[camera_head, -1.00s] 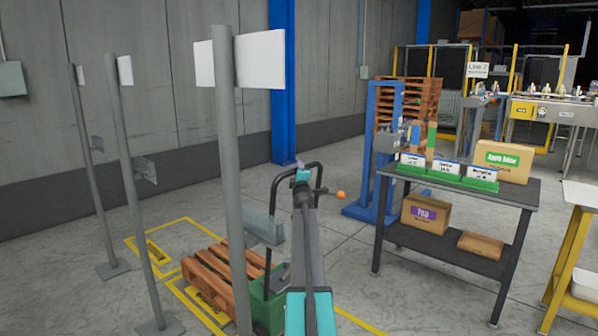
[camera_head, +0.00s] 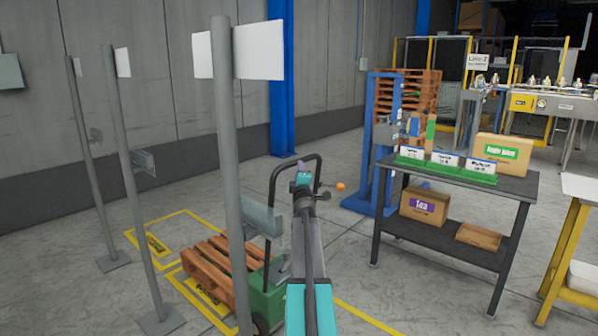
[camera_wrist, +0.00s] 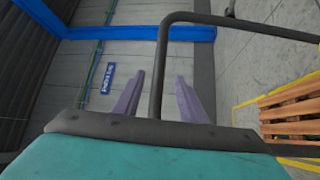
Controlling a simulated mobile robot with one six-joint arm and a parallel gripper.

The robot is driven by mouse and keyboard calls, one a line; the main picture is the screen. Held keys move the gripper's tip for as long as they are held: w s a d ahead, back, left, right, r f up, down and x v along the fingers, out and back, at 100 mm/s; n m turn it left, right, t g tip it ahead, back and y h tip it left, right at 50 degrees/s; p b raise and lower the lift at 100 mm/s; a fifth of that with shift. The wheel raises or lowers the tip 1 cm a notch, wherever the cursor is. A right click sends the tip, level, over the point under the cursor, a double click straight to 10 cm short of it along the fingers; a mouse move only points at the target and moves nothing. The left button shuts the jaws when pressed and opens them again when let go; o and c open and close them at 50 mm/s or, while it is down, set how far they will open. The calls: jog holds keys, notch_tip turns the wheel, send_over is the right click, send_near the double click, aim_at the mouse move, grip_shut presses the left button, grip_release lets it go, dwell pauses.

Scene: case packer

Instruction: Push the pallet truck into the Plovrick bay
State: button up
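The pallet truck has a green body (camera_head: 266,298) and a tall black handle loop (camera_head: 272,205). It stands at the lower middle of the head view, partly hidden by a grey post. A wooden pallet (camera_head: 200,270) is at its left, over yellow floor markings. My gripper (camera_head: 303,168) is at the top of the handle. In the wrist view my gripper's purple fingers (camera_wrist: 160,90) are apart, with the black handle bar (camera_wrist: 162,60) between them and gaps on both sides. Yellow-outlined bays (camera_head: 187,212) lie on the floor; I cannot read their labels.
Grey posts (camera_head: 230,130) with blank-looking sign backs stand in front of the bays and the truck. A dark table (camera_head: 520,186) with boxes and green card holders is at right. A blue column frame (camera_head: 372,140) stands behind it. Open floor lies between truck and table.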

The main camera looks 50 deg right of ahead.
jog(key=shift+v, duration=1.85)
